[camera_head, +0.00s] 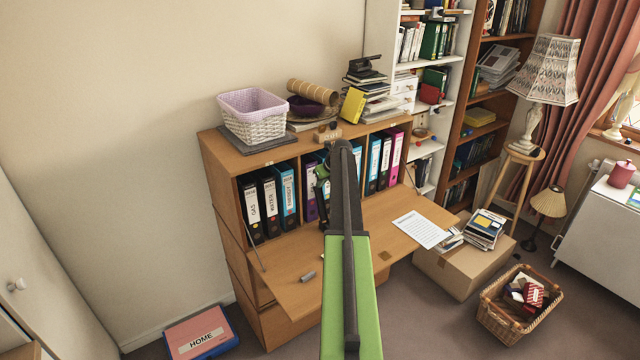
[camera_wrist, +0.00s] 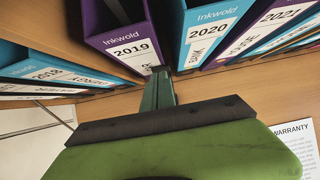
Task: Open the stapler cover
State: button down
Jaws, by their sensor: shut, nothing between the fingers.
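A small dark object (camera_head: 365,62) lies on top of the pile of books and papers on the bureau's top. It may be the stapler, but it is too small to be sure, and I cannot tell how its cover stands. No stapler shows in the wrist view. My gripper (camera_wrist: 160,78) is shut and empty, its green fingers pointing at the binders in the bureau's open compartment, close to the purple 2019 binder (camera_wrist: 120,38). I cannot tell whether it touches the binder. In the head view my arm covers most of the gripper.
The bureau's fold-down flap (camera_head: 385,240) is open, with a paper sheet (camera_head: 421,229) and a small grey cylinder (camera_head: 307,276) on it. A white basket (camera_head: 253,118) stands on top at left. A cardboard box (camera_head: 455,268) and wicker basket (camera_head: 497,322) are at right.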

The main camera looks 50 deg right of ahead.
jog(key=p+v, duration=1.3)
jog(key=v, duration=0.3)
jog(key=shift+s+r+p, duration=0.2)
jog(key=shift+r+p, duration=0.1)
jog(key=shift+r, duration=0.05)
jog(key=w+a+f+n+g+y+b, duration=0.15)
jog(key=a+f+n+b, duration=0.35)
jog(key=a, duration=0.8)
jog(key=w+a+f+n+g, duration=0.1)
jog(key=w+a+f+n, duration=0.15)
jog(key=a+n, duration=0.8)
jog(key=w+a+f+n+g+y+b, duration=0.1)
jog(key=w+a+f+n+b, duration=0.25)
jog(key=a, duration=1.25)
jog(key=s+a+f+n+g+b, duration=0.1)
jog(key=s+a+n, duration=0.3)
jog(key=a, duration=0.5)
jog(key=s+a+f+n+b, duration=0.2)
jog(key=s+a+f+n, duration=0.1)
jog(key=a+n, duration=0.6)
jog(key=s+a+f+n+g+b, duration=0.1)
jog(key=s+a+f+n+b, duration=0.1)
jog(key=s+a+n, duration=0.4)
jog(key=a+n+h, duration=0.1)
jog(key=a, duration=0.3)
jog(key=shift+f+g, duration=0.25)
jog(key=shift+g, duration=0.1)
